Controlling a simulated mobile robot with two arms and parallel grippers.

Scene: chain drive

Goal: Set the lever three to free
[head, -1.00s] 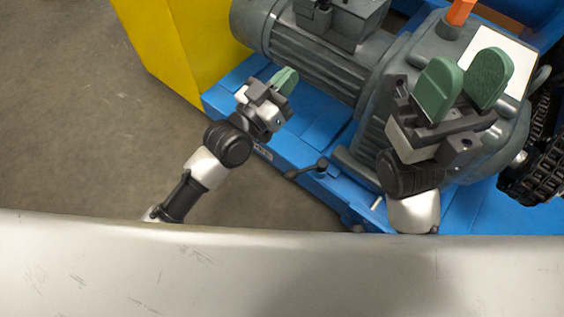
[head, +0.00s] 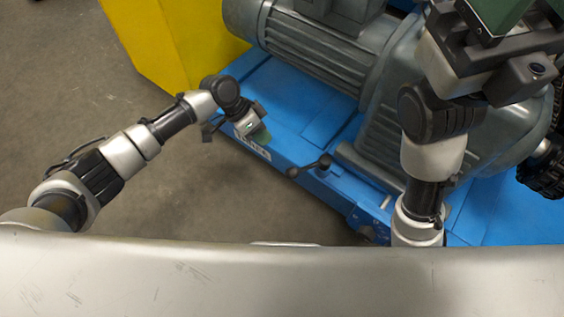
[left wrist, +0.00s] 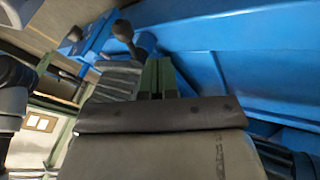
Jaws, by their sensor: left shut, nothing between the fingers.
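A small black lever (head: 308,166) with a round knob at each end sits on the near side edge of the blue base. No lever number can be read, so I cannot tell whether it is lever three. My left gripper (head: 262,137) is shut and empty, to the left of the lever and apart from it, over the base's edge. In the left wrist view its green fingers (left wrist: 157,78) are together, and a dark lever knob (left wrist: 123,31) shows beyond them. My right gripper (head: 535,18) is open at the upper right, its fingertips partly cut off.
The blue base (head: 290,95) carries a grey motor (head: 325,50) and a grey gearbox housing (head: 385,140). A yellow block (head: 165,45) stands at the upper left. A dark chain (head: 545,175) is at the right. Bare floor (head: 70,90) lies at left.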

